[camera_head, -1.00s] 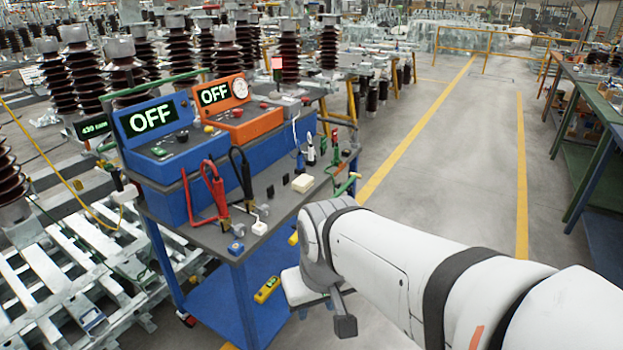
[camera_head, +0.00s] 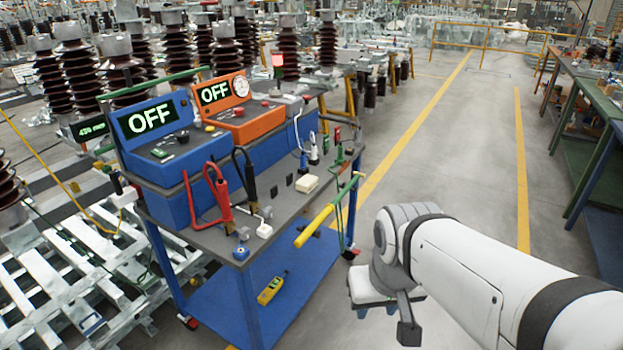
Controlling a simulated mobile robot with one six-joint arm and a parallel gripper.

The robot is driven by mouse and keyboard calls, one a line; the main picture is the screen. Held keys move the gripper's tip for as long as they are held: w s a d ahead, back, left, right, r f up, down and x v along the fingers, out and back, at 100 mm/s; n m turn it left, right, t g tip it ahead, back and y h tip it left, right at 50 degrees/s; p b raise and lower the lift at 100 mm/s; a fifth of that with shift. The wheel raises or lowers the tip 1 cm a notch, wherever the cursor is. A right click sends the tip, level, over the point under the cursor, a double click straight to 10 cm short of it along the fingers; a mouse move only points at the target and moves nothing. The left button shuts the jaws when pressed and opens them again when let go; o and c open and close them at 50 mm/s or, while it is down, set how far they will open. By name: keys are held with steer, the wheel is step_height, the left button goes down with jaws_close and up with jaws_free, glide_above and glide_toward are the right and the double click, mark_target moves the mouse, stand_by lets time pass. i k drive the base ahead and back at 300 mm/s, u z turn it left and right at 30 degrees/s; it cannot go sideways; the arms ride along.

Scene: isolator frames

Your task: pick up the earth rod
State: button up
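The earth rod (camera_head: 315,226) looks like the stick with a thick yellow grip and a thinner green upper part. It lies tilted at the right edge of the trolley's top, its yellow end sticking out past the front right of the shelf. A dark cable hangs near it. My gripper (camera_head: 382,298) is to the right of the trolley and lower in the picture than the rod, with a clear gap between them.
The blue trolley (camera_head: 207,233) carries a blue OFF unit (camera_head: 150,120), an orange OFF unit (camera_head: 215,95), and red and black clamps. A yellow device (camera_head: 271,289) lies on its lower shelf. Metal frames stand at left. The floor on the right is open up to the workbenches.

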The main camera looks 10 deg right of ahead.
mark_target(329, 208)
steer(key=u, duration=0.05)
steer(key=i, duration=0.95)
steer(key=z, duration=0.05)
